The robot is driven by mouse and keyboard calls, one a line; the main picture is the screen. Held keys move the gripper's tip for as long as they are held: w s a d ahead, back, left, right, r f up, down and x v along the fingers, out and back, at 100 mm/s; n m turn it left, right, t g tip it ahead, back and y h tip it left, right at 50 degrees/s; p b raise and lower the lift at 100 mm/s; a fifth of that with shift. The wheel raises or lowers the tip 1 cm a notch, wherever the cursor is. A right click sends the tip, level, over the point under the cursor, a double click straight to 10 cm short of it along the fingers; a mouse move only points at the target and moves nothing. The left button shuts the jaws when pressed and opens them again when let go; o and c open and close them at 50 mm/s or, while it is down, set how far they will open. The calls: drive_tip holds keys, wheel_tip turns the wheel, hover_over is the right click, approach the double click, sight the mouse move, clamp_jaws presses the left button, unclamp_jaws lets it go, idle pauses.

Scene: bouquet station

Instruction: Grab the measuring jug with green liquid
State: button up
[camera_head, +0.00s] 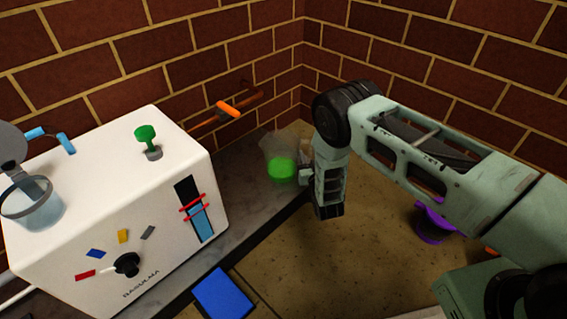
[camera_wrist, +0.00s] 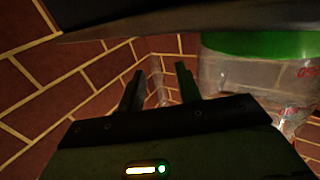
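The clear measuring jug (camera_head: 280,158) with green liquid at its bottom stands on the grey ledge near the wall corner. In the wrist view the jug (camera_wrist: 250,75) shows large at the upper right, with its green liquid and red markings, outside the gap between the fingers. My gripper (camera_wrist: 158,82) is open, with two dark fingers apart and the brick corner seen between them. In the head view my wrist is close to the jug's right side; the fingertips are hard to make out there, and I cannot tell whether they touch it.
A white machine (camera_head: 75,245) with a dial, a green knob (camera_head: 146,134) and a blue-filled gauge stands at left. A copper pipe with an orange handle (camera_head: 228,109) runs along the wall behind. A blue block (camera_head: 223,293) lies in front. A purple object (camera_head: 433,226) is partly behind my arm.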

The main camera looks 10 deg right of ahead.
clamp_jaws()
drive_tip(key=shift+r, duration=0.1)
drive_tip(key=shift+r, duration=0.15)
